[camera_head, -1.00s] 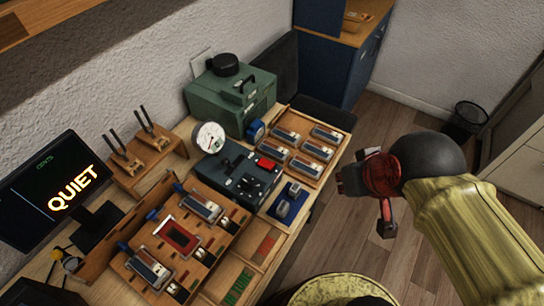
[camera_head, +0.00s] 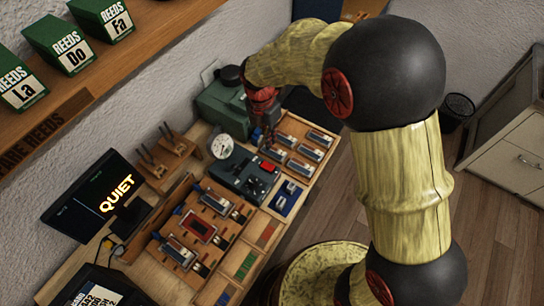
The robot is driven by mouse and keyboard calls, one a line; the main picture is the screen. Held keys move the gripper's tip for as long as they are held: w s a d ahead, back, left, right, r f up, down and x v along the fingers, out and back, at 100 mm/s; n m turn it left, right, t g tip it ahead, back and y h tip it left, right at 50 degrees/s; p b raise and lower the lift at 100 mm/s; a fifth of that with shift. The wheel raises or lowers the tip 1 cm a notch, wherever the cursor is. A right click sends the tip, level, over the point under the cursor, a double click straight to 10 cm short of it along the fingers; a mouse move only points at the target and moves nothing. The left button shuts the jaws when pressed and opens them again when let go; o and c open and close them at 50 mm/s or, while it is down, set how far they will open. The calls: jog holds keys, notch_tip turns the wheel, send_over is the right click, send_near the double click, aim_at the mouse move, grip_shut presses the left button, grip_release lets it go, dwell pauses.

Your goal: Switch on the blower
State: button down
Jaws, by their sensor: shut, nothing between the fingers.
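A dark teal control box (camera_head: 232,168) stands on the bench, with a red switch (camera_head: 266,166) at its right end and dark knobs in front. A round white gauge (camera_head: 222,147) rises at its back left. A green machine (camera_head: 213,104) with a black round cap stands behind it; I cannot tell for sure which of these is the blower. My gripper (camera_head: 269,146) is shut and empty, pointing down just behind the red switch, beside the green machine. It hides part of the green machine's right side. Whether it touches anything cannot be told.
A monitor (camera_head: 93,199) at the left reads "QUIET". A wooden tray (camera_head: 331,130) with several metal-and-blue pieces lies right of my gripper. A wooden work board (camera_head: 165,258) lies in front of the control box. A shelf (camera_head: 70,97) with green reed boxes hangs at upper left.

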aim_at(271, 167)
jog(key=shift+a+f+n, duration=0.2)
jog(key=shift+f+n, duration=0.1)
jog(key=f, duration=0.4)
jog(key=d+f, duration=0.1)
jog(key=f, duration=0.4)
jog(key=s+f, duration=0.1)
jog(key=f, duration=0.3)
jog(key=shift+d+f+b, duration=0.2)
jog(key=shift+f+b, duration=0.1)
jog(key=shift+f, duration=0.1)
jog(key=shift+s+d+f, duration=0.15)
jog(key=shift+f, duration=0.35)
jog(key=shift+r, duration=0.1)
jog(key=shift+w+a+r+p, duration=0.3)
jog(key=shift+w+a, duration=0.15)
jog(key=shift+a, duration=0.1)
